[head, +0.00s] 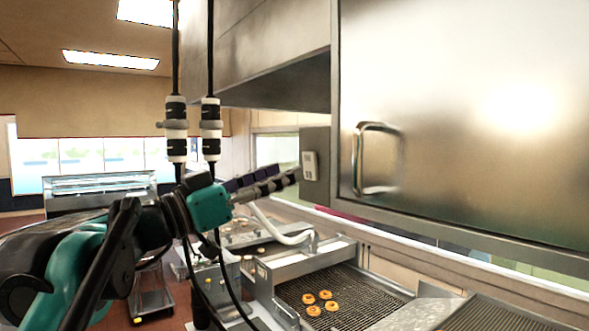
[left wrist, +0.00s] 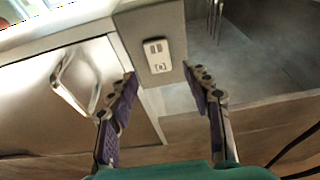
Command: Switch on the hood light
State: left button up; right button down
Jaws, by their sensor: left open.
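A small white switch plate (head: 310,165) is mounted on a grey metal panel below the steel hood (head: 270,45). In the left wrist view, the switch plate (left wrist: 157,56) shows two dark rocker marks and a small symbol below them. My left gripper (head: 284,178) is open and empty, and points at the switch from the left. In the left wrist view, the open fingers of my left gripper (left wrist: 159,76) stand on either side of the plate. Whether a fingertip touches the panel cannot be told. My right gripper is not in view.
A large steel door with a bar handle (head: 372,158) is right of the switch. Fryers with wire racks (head: 345,290) and several doughnuts (head: 320,302) stand below. Two black hanging cables with banded connectors (head: 176,128) are close to my left arm. A display case (head: 100,188) stands at the back left.

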pick_arm(q)
jog(key=v, duration=0.7)
jog(key=shift+s+a, duration=0.15)
